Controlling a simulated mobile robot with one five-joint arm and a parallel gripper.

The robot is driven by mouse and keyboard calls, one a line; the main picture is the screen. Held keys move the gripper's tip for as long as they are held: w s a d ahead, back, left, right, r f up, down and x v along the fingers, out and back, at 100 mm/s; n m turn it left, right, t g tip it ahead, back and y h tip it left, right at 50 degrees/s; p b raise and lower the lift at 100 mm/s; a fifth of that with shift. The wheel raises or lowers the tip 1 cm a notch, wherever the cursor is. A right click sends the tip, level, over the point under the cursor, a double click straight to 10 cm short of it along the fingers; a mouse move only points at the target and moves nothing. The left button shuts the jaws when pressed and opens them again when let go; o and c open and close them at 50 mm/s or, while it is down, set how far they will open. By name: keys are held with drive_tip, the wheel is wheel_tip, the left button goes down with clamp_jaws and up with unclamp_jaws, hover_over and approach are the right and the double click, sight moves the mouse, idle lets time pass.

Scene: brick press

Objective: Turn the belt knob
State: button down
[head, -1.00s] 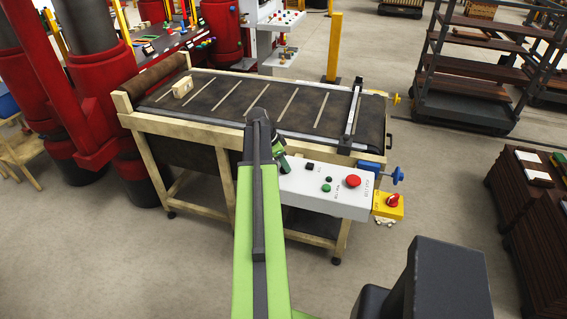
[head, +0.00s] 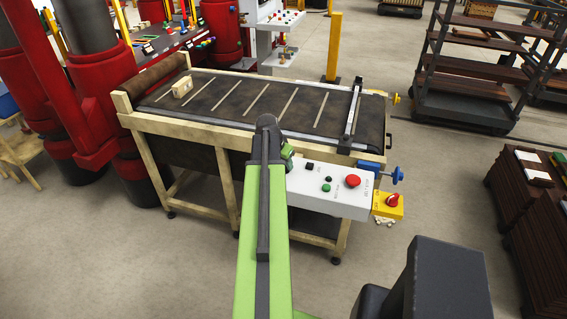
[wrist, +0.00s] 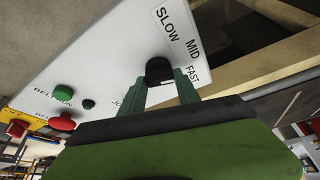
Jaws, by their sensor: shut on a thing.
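The belt knob (wrist: 158,69) is a round black knob on the white control panel, beside the printed words SLOW, MID and FAST. My gripper (wrist: 162,80) has its two green fingers on either side of the knob and is shut on it. Which mark the knob points to cannot be made out. In the head view the white panel (head: 340,202) sits at the near right side of the belt table. There my own arm hides the knob and most of the gripper.
The panel also carries a red button (head: 353,181), a green button (wrist: 63,92) and a small black button (wrist: 88,104). A yellow box with a red switch (head: 392,200) hangs at its right end. A light brick (head: 182,86) lies on the dark belt (head: 225,103).

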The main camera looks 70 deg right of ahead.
drive_tip(key=shift+s+n+t, duration=0.1)
drive_tip(key=shift+n+t, duration=0.5)
drive_tip(key=shift+n, duration=0.9)
drive_tip(key=c, duration=0.9)
unclamp_jaws()
drive_tip(key=p+v, duration=1.6)
drive_tip(key=v, duration=0.1)
drive_tip(key=shift+s+a+r, duration=0.1)
drive_tip(key=shift+s+a, duration=0.05)
drive_tip(key=shift+s, duration=0.05)
